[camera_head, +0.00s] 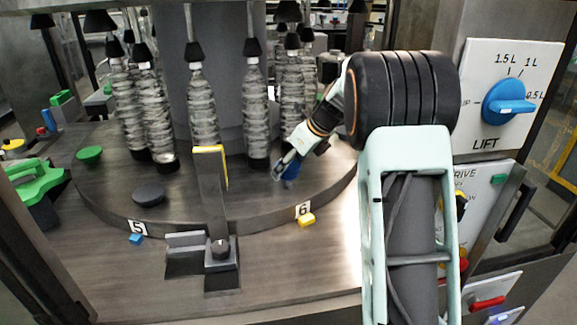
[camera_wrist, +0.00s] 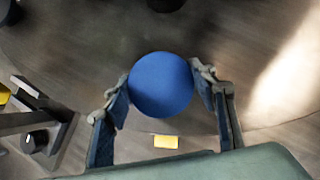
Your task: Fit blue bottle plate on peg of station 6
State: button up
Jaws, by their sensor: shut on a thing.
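The blue bottle plate (camera_wrist: 160,85) is a round disc between the two fingers of my gripper (camera_wrist: 162,82), which is shut on it. In the head view my gripper (camera_head: 286,168) is over the turntable (camera_head: 240,205), behind the station 6 label (camera_head: 303,210); only a small part of the blue plate (camera_head: 291,173) shows there. I see no peg at station 6; that spot is covered by the plate and gripper. I cannot tell whether the plate touches the turntable.
Clear bottles (camera_head: 257,120) hang just left of my gripper. A dark upright bracket with a yellow edge (camera_head: 212,170) stands at the front. A black disc (camera_head: 148,194) lies near station 5. A yellow block (camera_head: 306,221) lies by label 6. The LIFT panel (camera_head: 480,75) is right.

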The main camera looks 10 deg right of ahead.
jog(key=shift+f, duration=0.1)
jog(key=shift+f+b, duration=0.75)
jog(key=shift+f, duration=1.1)
jog(key=o, duration=1.3)
jog(key=v, duration=1.2)
jog(key=shift+r, duration=0.1)
